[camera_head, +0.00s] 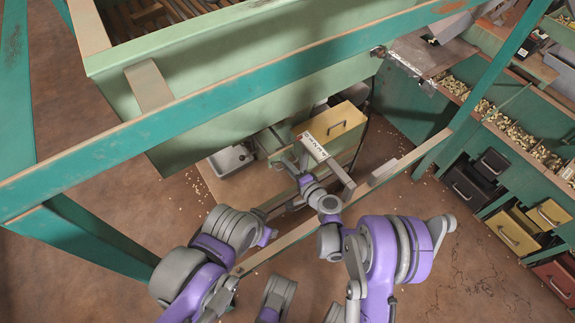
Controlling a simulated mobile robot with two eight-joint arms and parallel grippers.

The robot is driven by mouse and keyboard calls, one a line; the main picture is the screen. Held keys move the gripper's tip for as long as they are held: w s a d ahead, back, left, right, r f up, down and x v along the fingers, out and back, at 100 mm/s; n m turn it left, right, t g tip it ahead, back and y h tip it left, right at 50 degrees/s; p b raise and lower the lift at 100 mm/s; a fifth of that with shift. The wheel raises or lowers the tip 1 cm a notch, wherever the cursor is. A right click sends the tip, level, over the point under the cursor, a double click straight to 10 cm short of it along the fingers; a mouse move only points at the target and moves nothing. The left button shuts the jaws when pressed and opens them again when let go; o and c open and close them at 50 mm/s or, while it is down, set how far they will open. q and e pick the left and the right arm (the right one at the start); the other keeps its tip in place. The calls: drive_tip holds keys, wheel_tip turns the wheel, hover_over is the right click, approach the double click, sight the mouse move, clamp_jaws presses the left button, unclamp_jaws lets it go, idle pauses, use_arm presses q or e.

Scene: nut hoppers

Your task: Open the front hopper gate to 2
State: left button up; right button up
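The green hopper (225,100) fills the upper left, with slatted wood at its top. Under its lower right edge is a gate assembly with a pale scale strip (314,147); its marks are too small to read. My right gripper (292,164) is at the left end of this strip, close to the gate's metal parts. Whether it touches them, and whether its fingers are open or shut, I cannot tell. My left gripper (274,208) is low, below and left of the right one, beside a metal bar. Its fingers are too small to read.
A teal frame beam (250,85) crosses above, and a low rail (385,172) runs in front. Benches with nuts and drawers (495,160) line the right.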

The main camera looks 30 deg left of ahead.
clamp_jaws()
drive_tip(key=shift+d, duration=0.1)
idle(1.1)
